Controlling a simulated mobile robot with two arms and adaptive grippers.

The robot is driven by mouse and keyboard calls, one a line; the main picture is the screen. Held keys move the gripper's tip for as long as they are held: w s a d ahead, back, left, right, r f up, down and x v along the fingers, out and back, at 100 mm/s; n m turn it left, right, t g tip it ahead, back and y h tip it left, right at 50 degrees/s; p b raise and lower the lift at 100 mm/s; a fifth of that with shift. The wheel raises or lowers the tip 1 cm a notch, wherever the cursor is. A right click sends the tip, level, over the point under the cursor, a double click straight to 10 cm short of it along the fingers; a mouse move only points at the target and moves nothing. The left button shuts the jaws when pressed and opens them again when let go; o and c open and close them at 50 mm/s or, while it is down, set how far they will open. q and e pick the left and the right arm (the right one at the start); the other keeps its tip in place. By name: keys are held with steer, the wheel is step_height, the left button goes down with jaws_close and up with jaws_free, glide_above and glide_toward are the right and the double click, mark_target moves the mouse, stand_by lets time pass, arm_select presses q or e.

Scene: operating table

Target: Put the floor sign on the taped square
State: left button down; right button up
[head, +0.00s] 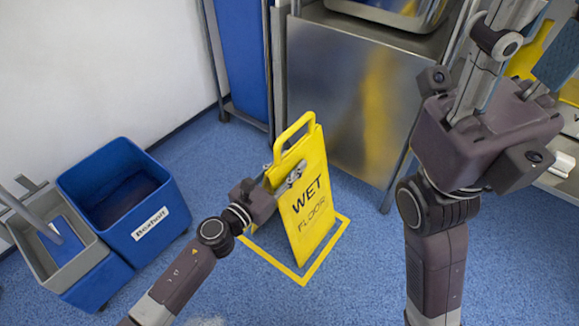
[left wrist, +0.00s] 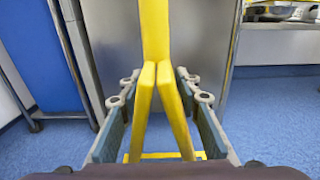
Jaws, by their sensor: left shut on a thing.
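The yellow floor sign (head: 308,212), lettered "WET FLOOR", stands upright with its lower end over the yellow taped square (head: 325,254). I cannot tell whether its feet touch the floor. In the left wrist view its folded panels (left wrist: 143,108) spread slightly downward, with a strip of tape (left wrist: 150,156) behind. My left gripper (head: 290,178) is shut on the sign's upper part, just below the handle; its fingers (left wrist: 158,112) lie on both sides of the panels.
A blue bucket (head: 158,225) with a grey wringer bucket (head: 45,255) beside it stands at the left. A steel cabinet (head: 350,95) stands close behind the sign. Blue floor (head: 345,300) is clear in front of the square.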

arm_select(q)
steer(key=shift+r, duration=0.15)
steer(key=c, duration=1.4)
jaws_free()
steer(key=shift+f, duration=0.2)
steer(key=shift+c, duration=0.2)
steer(key=shift+r, duration=0.15)
steer(key=v, duration=1.2)
steer(key=shift+p, duration=0.3)
